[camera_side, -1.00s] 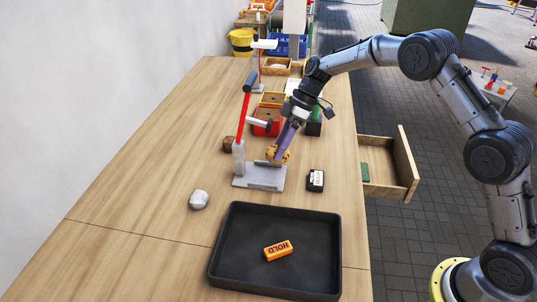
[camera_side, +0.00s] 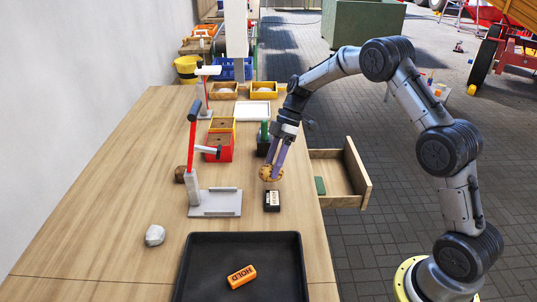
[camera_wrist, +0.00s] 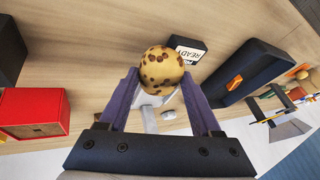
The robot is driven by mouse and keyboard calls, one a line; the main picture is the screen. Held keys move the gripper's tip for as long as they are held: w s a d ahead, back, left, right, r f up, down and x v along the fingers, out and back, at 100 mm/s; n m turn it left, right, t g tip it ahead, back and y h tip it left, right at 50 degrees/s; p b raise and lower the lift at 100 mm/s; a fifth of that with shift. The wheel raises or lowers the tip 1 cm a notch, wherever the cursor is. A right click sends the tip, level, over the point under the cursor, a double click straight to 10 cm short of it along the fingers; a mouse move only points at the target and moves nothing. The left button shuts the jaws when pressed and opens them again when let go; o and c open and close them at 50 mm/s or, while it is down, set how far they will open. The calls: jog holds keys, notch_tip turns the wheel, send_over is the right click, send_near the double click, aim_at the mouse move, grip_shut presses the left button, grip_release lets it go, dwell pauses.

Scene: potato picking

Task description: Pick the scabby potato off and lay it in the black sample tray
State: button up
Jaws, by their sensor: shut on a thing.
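My gripper (camera_side: 275,166) is shut on the scabby potato (camera_side: 269,173), a tan potato with dark brown spots. The potato is held above the table, to the right of the grey press stand's base. In the wrist view the potato (camera_wrist: 161,70) sits between the purple fingers (camera_wrist: 160,95). The black sample tray (camera_side: 192,262) lies at the front of the table. An orange HOLD block (camera_side: 241,276) lies in it. The tray (camera_wrist: 252,72) also shows at the right in the wrist view.
The press stand (camera_side: 214,203) with a red lever is left of my gripper. A black READY block (camera_side: 272,201) lies just in front of the potato. An open drawer (camera_side: 345,180) juts out at right. Red and yellow bins (camera_side: 220,147) stand behind.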

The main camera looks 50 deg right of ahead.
jog(key=s+a+r+n+g, duration=0.15)
jog(key=s+a+r, duration=0.25)
jog(key=s+a, duration=0.45)
jog(key=s+a+r+n+g, duration=0.1)
jog(key=s+a+r+n, duration=0.25)
jog(key=s+a, duration=0.45)
jog(key=shift+h, duration=0.4)
jog(key=shift+s+d+f, duration=0.15)
jog(key=shift+f, duration=0.75)
jog(key=shift+s+d+f, duration=0.2)
jog(key=shift+f, duration=0.65)
jog(key=shift+s+d+f, duration=0.15)
jog(key=shift+f, duration=0.75)
jog(key=o, duration=1.5)
jog(key=v, duration=1.4)
jog(key=shift+s, duration=0.15)
